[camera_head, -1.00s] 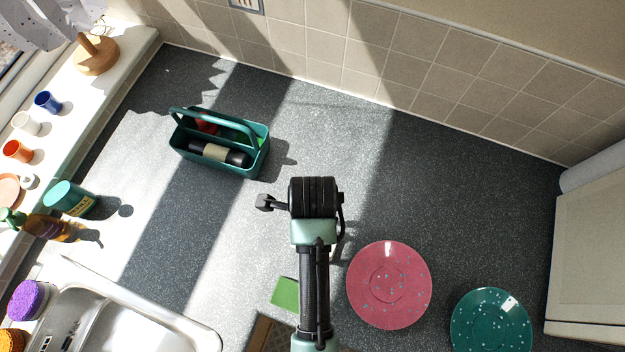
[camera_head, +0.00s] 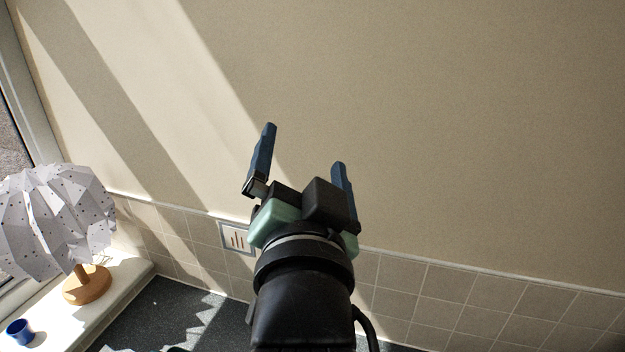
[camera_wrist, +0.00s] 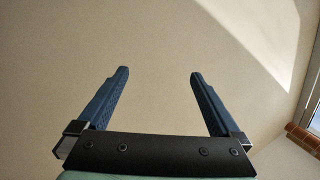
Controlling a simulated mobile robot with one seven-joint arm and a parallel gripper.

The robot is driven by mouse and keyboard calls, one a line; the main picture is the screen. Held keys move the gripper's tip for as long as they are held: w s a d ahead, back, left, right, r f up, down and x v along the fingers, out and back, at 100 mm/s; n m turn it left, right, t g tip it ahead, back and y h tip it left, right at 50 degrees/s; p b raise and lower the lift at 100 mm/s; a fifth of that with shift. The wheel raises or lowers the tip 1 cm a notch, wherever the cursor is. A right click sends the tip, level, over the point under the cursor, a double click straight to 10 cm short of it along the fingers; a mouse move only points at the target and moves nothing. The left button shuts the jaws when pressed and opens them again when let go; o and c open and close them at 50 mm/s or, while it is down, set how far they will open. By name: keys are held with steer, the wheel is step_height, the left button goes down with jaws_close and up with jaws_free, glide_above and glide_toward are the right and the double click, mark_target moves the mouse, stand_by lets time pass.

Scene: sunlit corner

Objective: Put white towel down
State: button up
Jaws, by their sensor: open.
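My gripper (camera_head: 305,145) is raised in front of the bare beige wall in the head view. Its two blue fingers are spread wide with nothing between them. In the wrist view my gripper (camera_wrist: 158,72) also shows open and empty, facing plain wall or ceiling. No white towel shows in either current view.
A lamp with a white speckled faceted shade (camera_head: 55,220) and wooden base (camera_head: 87,286) stands on the sill at the left. A blue cup (camera_head: 19,332) is in front of it. A wall socket (camera_head: 237,238) is set in the tiles (camera_head: 440,300). Dark worktop (camera_head: 150,318) shows below.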

steer(key=s+r+n+t, duration=0.3)
steer(key=s+r+t, duration=0.1)
steer(key=r, duration=0.6)
steer(key=s+r+n+t, duration=0.3)
steer(key=s+r+t, duration=0.1)
steer(key=s+r, duration=0.3)
step_height(320, 180, up, 3)
steer(key=shift+s+d+f+n, duration=0.1)
steer(key=shift+s+d+n, duration=0.2)
steer(key=shift+d, duration=0.1)
steer(key=shift+w, duration=0.1)
